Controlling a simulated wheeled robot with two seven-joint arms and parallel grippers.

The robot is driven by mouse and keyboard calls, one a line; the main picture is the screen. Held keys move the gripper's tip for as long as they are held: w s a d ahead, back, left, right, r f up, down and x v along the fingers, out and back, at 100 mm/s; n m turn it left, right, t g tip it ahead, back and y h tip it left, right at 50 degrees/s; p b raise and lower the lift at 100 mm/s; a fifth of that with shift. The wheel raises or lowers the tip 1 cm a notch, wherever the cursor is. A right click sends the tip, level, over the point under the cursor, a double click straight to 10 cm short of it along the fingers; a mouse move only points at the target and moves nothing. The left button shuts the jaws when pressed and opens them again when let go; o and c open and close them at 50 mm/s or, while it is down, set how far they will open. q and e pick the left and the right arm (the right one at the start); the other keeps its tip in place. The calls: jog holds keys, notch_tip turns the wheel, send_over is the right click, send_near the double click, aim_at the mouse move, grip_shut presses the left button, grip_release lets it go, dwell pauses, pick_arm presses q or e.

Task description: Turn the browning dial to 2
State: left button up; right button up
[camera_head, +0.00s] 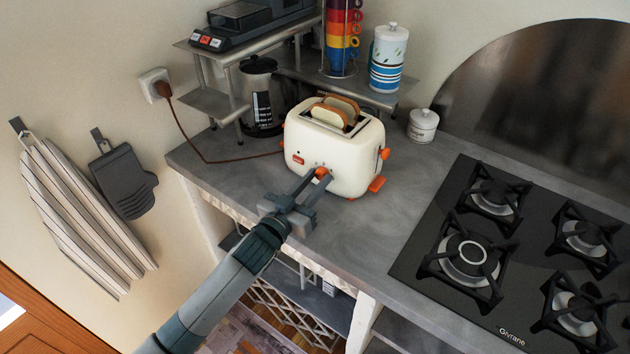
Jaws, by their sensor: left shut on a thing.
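A cream toaster (346,158) with orange trim stands on the grey counter. Two slices of bread (338,109) stick up from its slots. An orange browning dial (322,173) sits on the toaster's front face. My left gripper (316,178) reaches in from the lower left and is shut on the dial, its fingers partly covering it. The dial's numbers are too small to read, so its setting cannot be told. My right gripper is not in view.
A black gas hob (480,236) takes up the right of the counter. A small white lidded pot (423,126) stands right of the toaster. A shelf with a blue-striped canister (388,58) and stacked cups is behind. A brown cord (198,146) runs to the wall socket.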

pick_arm(q)
jog(key=m, duration=0.4)
jog(key=shift+f+m+h, duration=0.1)
jog(key=shift+m+h, duration=0.3)
jog(key=shift+m, duration=1.8)
jog(key=o, duration=1.1)
